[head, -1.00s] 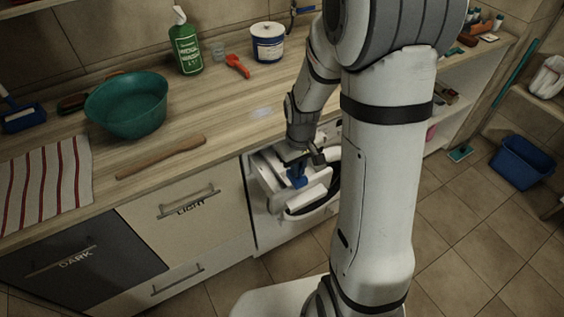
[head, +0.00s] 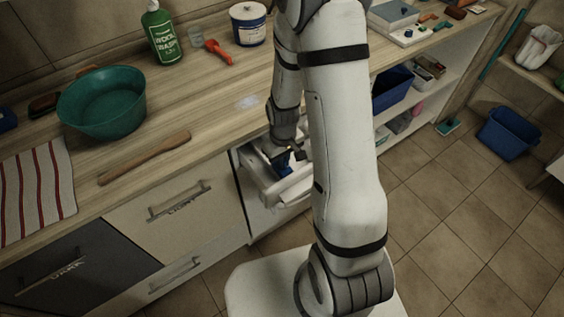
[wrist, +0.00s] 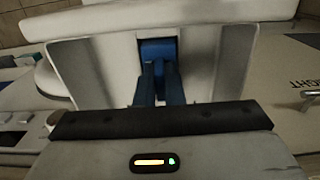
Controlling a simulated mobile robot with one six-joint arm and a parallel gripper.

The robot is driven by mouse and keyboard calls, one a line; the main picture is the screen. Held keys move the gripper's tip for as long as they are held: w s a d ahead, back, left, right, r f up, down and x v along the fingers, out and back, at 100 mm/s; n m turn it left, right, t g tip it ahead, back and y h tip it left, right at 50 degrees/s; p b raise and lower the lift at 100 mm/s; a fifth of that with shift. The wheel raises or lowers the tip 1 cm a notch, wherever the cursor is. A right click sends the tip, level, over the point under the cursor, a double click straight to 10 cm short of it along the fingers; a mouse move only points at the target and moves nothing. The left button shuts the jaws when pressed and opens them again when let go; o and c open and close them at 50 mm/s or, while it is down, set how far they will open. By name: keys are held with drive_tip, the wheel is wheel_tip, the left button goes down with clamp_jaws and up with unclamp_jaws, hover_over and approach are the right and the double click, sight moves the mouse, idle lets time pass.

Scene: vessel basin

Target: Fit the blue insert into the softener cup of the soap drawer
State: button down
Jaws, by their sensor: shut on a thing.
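The blue insert (head: 283,168) is at the open white soap drawer (head: 295,188) of the washer under the counter. My gripper (head: 286,156) points down over the drawer and is shut on the insert. In the wrist view the insert (wrist: 158,48) shows as a blue block at the tips of my gripper (wrist: 159,70), between pale walls of the drawer (wrist: 88,70). The softener cup is not clearly distinguishable, and I cannot tell how deep the insert sits. My arm hides part of the drawer in the head view.
The wooden counter (head: 215,110) carries a green basin (head: 103,103), a wooden stick (head: 145,158), a green bottle (head: 165,38) and a white tub (head: 248,25). Cabinet fronts (head: 165,205) stand left of the drawer. Tiled floor (head: 450,220) is open at the right.

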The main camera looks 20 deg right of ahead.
drive_tip(key=shift+f, duration=0.8)
drive_tip(key=shift+f, duration=0.2)
drive_tip(key=c, duration=1.5)
unclamp_jaws()
drive_tip(key=shift+c, duration=0.2)
drive_tip(key=shift+r, duration=0.4)
wheel_tip(320, 180, up, 11)
drive_tip(key=shift+r+b, duration=0.15)
drive_tip(key=shift+b, duration=0.4)
drive_tip(key=s+r+m+t, duration=0.3)
drive_tip(key=s+r, duration=1.1)
drive_tip(key=r, duration=0.2)
drive_tip(key=shift+a+r+m, duration=0.15)
drive_tip(key=shift+r+m, duration=0.1)
drive_tip(key=shift+m, duration=0.05)
